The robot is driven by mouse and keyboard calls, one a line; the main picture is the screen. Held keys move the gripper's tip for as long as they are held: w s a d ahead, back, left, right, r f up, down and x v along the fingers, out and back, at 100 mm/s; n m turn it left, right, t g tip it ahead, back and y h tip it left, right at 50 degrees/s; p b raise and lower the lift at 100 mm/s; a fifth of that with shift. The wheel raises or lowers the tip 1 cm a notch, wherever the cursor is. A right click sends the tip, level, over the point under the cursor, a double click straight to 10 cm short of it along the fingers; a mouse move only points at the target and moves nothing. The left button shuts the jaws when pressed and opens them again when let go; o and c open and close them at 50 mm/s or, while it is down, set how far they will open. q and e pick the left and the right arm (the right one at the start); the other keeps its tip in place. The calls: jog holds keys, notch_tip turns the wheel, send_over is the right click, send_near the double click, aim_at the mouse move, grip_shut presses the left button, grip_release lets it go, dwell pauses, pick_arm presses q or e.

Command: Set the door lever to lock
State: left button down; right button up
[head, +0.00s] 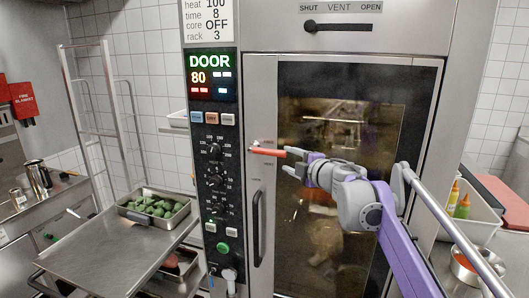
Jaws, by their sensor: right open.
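The door lever (268,151) is a short orange-red handle on the left edge of the oven door (340,215). It lies nearly level, its orange grip pointing right over the door frame. Small markings beside it are too small to read. My right gripper (288,160) is open, with its fingers pointing left at the free end of the lever. One finger shows close to the lever's tip and the other lower; whether either touches it I cannot tell. My left gripper is not in view.
The display (210,75) reads DOOR and 80. A black vertical door handle (256,228) sits below the lever. A vent slider (340,27) is above. A steel cart with a tray of green vegetables (153,207) stands left. A white bin (470,222) with bottles is right.

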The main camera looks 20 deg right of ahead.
aim_at(275, 153)
jog(key=p+x, duration=0.1)
jog(key=x, duration=0.7)
jog(key=shift+w+p, duration=0.35)
jog(key=shift+w, duration=0.05)
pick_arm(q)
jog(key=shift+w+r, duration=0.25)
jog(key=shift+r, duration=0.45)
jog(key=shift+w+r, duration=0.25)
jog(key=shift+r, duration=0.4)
pick_arm(e)
jog(key=shift+w+a+f, duration=0.1)
jog(key=shift+w+a, duration=0.05)
jog(key=shift+w, duration=0.4)
grip_shut()
